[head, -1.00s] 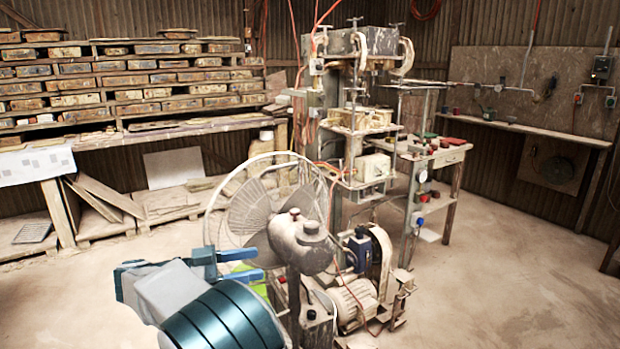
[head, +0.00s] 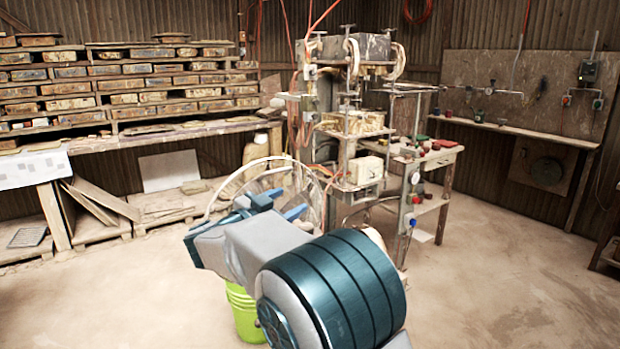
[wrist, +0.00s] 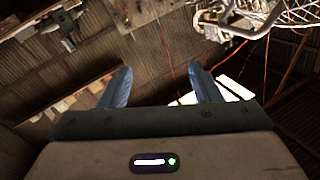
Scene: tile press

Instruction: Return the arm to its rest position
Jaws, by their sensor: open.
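My gripper (head: 290,208) is raised in front of the fan in the head view, at the end of my arm, which fills the lower middle. Its two blue fingers stand apart with nothing between them. In the wrist view my gripper (wrist: 160,90) also shows open and empty, with the shed's wall and roof area beyond it.
The tile press (head: 350,130) stands behind my arm. A caged fan (head: 222,195) and a green bucket (head: 243,315) are close to my arm. Shelves of moulds (head: 120,85) line the left wall. A workbench (head: 440,157) stands right of the press. The floor at right is clear.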

